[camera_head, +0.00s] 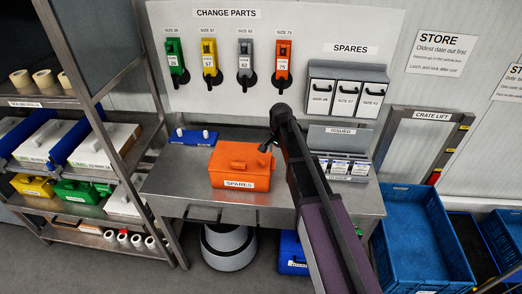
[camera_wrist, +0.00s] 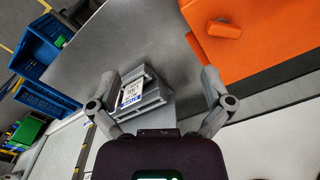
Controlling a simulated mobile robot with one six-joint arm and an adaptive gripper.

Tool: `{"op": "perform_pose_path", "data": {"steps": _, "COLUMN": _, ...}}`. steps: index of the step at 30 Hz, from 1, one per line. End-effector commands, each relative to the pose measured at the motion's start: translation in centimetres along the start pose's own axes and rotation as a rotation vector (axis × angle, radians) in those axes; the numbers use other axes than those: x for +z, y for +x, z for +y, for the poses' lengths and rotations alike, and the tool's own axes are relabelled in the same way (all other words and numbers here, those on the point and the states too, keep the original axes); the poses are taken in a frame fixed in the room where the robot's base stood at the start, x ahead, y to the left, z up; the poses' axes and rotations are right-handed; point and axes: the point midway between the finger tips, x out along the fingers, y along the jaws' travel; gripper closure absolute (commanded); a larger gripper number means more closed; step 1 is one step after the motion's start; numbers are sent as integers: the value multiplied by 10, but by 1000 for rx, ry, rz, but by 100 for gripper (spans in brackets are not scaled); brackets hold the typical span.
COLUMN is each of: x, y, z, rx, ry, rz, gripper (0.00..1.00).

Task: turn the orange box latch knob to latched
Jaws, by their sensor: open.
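The orange box (camera_head: 228,178), labelled SPARES, sits closed on the steel bench, with a raised orange piece on its lid. It fills the upper right of the wrist view (camera_wrist: 262,50). There, a rounded orange knob-like piece (camera_wrist: 222,24) stands on it; I cannot tell whether it is the latch knob or which setting it shows. My gripper (camera_wrist: 160,76) is open and empty, its fingers apart, with the knob-like piece beyond the right finger. In the head view my gripper (camera_head: 267,146) is small and dark at the box's right end, and its fingers are unclear.
The grey ISSUED holder (camera_head: 340,135) with white-labelled packs stands right of the box. A blue tray (camera_head: 194,137) lies behind left. Coloured change parts hang on the back panel (camera_head: 325,25). Shelving (camera_head: 75,102) is at left; a blue crate (camera_head: 420,235) stands at right.

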Motion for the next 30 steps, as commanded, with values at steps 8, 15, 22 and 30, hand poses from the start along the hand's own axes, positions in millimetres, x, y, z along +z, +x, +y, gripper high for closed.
{"op": "perform_pose_path", "data": {"steps": 8, "x": -5, "y": -48, "z": -69, "rx": 0, "ry": 137, "rz": 0, "gripper": 0}}
{"op": "perform_pose_path", "data": {"steps": 15, "x": -3, "y": -56, "z": -87, "rx": 0, "ry": 184, "rz": 0, "gripper": 0}}
{"op": "perform_pose_path", "data": {"steps": 22, "x": -2, "y": -55, "z": -87, "rx": 0, "ry": 186, "rz": 0, "gripper": 0}}
{"op": "perform_pose_path", "data": {"steps": 30, "x": -2, "y": -53, "z": -87, "rx": 0, "ry": 185, "rz": 0, "gripper": 0}}
